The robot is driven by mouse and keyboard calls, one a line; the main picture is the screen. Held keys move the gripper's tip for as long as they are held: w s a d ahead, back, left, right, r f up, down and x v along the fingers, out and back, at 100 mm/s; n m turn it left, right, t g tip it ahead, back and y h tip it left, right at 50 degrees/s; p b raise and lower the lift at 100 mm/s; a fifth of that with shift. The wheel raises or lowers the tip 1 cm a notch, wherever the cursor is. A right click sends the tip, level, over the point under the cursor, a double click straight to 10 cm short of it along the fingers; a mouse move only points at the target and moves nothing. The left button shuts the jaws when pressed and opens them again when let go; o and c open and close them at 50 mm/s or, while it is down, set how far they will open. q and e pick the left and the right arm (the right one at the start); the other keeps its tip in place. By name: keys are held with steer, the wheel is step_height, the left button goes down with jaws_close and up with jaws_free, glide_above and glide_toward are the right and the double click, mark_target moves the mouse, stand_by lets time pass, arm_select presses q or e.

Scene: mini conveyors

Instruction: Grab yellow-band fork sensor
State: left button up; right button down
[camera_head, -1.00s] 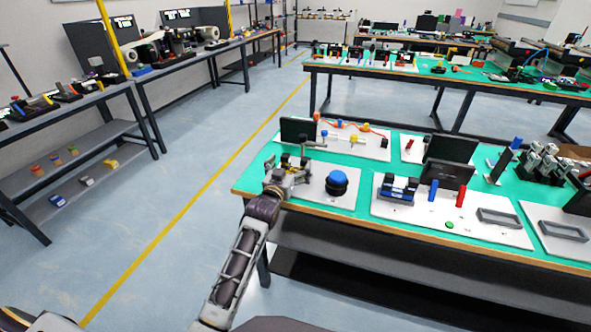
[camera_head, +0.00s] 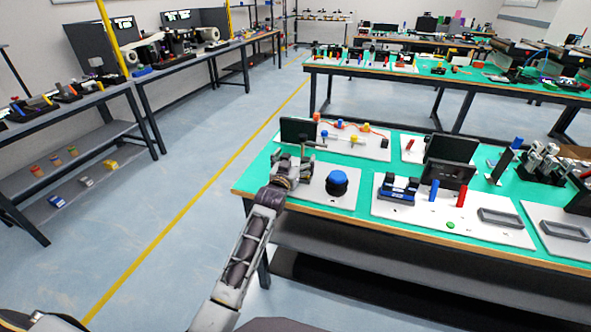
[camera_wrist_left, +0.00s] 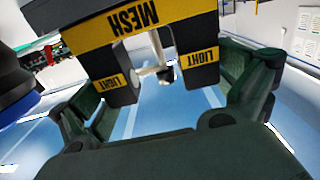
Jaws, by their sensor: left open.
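The yellow-band fork sensor (camera_wrist_left: 140,22) fills the top middle of the left wrist view. It is a dark body with yellow MESH and LIGHT labels and two prongs pointing down. My left gripper (camera_head: 294,164) is at the near left corner of the green table. In the left wrist view, its two dark green fingers stand apart, one on each side of the sensor's prongs, with visible gaps. It is open and not closed on the sensor. In the head view the sensor is mostly hidden behind the gripper. My right gripper is not in view.
A blue dome button (camera_head: 337,181) stands just right of the gripper. A black screen (camera_head: 298,131) stands close behind it. A white board (camera_head: 400,207) with blue and red cylinders lies farther right. The floor left of the table is clear.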

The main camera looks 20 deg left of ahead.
arm_select(q)
steer(key=shift+c, duration=0.9)
steer(key=c, duration=0.7)
steer(key=shift+r, duration=0.45)
steer(key=shift+r+p, duration=0.8)
steer(key=shift+r, duration=3.8)
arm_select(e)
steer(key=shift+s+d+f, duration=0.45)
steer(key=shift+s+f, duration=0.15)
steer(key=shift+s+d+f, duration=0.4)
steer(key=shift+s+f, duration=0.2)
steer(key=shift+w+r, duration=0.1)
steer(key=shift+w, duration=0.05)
